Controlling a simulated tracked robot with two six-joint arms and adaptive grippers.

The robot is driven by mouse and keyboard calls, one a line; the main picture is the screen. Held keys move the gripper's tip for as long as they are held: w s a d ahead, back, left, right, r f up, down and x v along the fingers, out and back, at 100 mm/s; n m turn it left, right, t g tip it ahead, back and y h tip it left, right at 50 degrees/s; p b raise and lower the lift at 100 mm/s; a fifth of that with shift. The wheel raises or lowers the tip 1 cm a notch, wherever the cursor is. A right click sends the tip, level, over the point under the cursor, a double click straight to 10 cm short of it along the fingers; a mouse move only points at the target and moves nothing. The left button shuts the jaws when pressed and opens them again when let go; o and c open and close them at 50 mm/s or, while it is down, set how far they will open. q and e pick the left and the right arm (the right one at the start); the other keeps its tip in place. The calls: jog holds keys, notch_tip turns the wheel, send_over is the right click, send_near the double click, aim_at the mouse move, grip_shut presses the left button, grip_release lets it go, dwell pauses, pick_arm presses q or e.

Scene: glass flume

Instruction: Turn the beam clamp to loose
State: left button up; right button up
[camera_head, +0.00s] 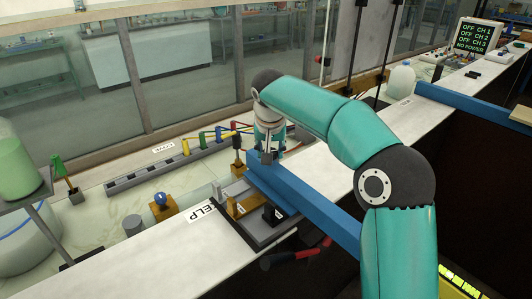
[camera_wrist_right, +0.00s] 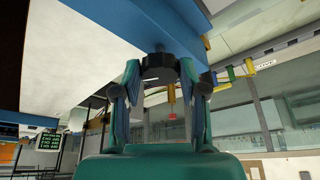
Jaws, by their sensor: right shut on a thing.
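The beam clamp shows in the right wrist view as a dark round knob (camera_wrist_right: 160,66) at the blue beam (camera_wrist_right: 170,25). My right gripper (camera_wrist_right: 160,72) has one finger on each side of the knob and is shut on it. In the head view my right arm arches over the blue beam (camera_head: 310,205), and the right gripper (camera_head: 268,152) points down at the beam's far end. The arm and gripper hide most of the clamp there, and I cannot read its setting. My left gripper is not in view.
A rail (camera_head: 150,178) with coloured cables lies beyond the beam. A blue-knobbed block (camera_head: 162,204) and a KELP label (camera_head: 202,212) are to the left. A red-black handle (camera_head: 296,254) is below the beam. A monitor (camera_head: 477,34) stands at the back right.

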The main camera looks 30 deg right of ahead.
jog(key=n, duration=0.2)
jog(key=n+t+y+p, duration=0.1)
jog(key=shift+d+r+n, duration=0.4)
jog(key=n+y+p, duration=0.1)
jog(key=n+p, duration=0.1)
jog(key=n, duration=0.1)
jog(key=shift+n+y, duration=0.3)
jog(key=shift+y, duration=0.1)
jog(key=n+y+p, duration=0.1)
jog(key=n, duration=0.1)
jog(key=n+p, duration=0.2)
jog(key=shift+w+d+y, duration=0.1)
jog(key=shift+d+y, duration=0.05)
jog(key=shift+y, duration=0.25)
jog(key=n+g+y+p, duration=0.1)
jog(key=n+p, duration=0.2)
jog(key=n, duration=0.2)
jog(key=shift+w+f, duration=0.1)
jog(key=shift+w, duration=0.05)
jog(key=n+g+y, duration=0.1)
jog(key=n, duration=0.1)
jog(key=shift+f+n+p, duration=0.15)
jog(key=shift+n+p, duration=0.2)
jog(key=shift+n, duration=0.05)
jog(key=shift+w+f+n+g+y, duration=0.15)
jog(key=shift+n+g, duration=0.3)
jog(key=shift+n, duration=0.6)
jog(key=shift+s+n+g+y, duration=0.1)
jog(key=shift+n+g+y, duration=0.25)
jog(key=shift+n, duration=0.7)
